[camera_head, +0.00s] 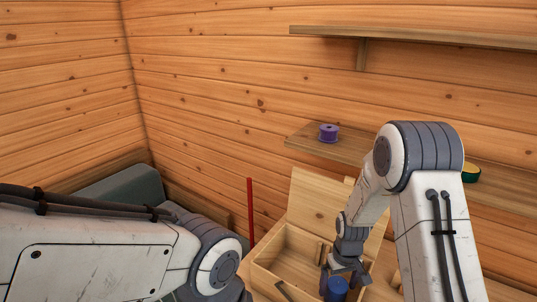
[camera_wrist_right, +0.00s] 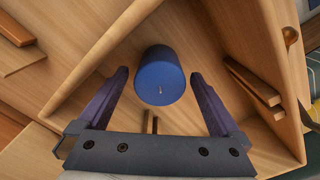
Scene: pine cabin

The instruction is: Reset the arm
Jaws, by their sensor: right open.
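My right gripper (camera_head: 341,281) is low over the wooden box. In the right wrist view its two dark fingers (camera_wrist_right: 159,78) are apart. A blue cylinder (camera_head: 337,290) with a small wick-like mark on its end shows between and just beyond the fingertips in the right wrist view (camera_wrist_right: 160,72); I see a gap on each side of it. The wooden box (camera_head: 267,266) is open, its lid (camera_head: 315,207) raised at the back. My left arm crosses the lower left of the head view; its gripper is out of frame.
A purple spool (camera_head: 328,133) stands on the lower wall shelf (camera_head: 302,141), and a green and yellow round item (camera_head: 471,172) sits farther right, partly behind my right arm. An upper shelf (camera_head: 420,36) is bare where seen. A red rod (camera_head: 250,212) stands left of the box.

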